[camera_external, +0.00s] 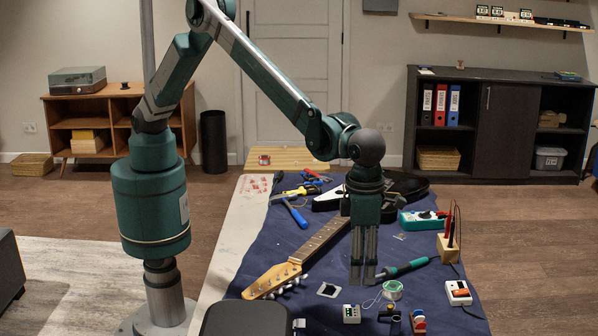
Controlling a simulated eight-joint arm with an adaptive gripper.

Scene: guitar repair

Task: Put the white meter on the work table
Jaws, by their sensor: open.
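My gripper (363,275) points straight down over the middle of the work table (222,262), which has a blue cloth on it. Its jaws are open, and I see nothing between them. A small white box with a greenish face (351,313) stands near the front, below my gripper in the picture. I cannot tell which of these is the white meter. My gripper appears apart from both.
A guitar neck (322,240) lies left of my gripper, and a teal-handled tool (405,267) lies close to its right. A teal device (422,219) and a wooden block with red and black probes (448,247) stand at right. Small parts crowd the front.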

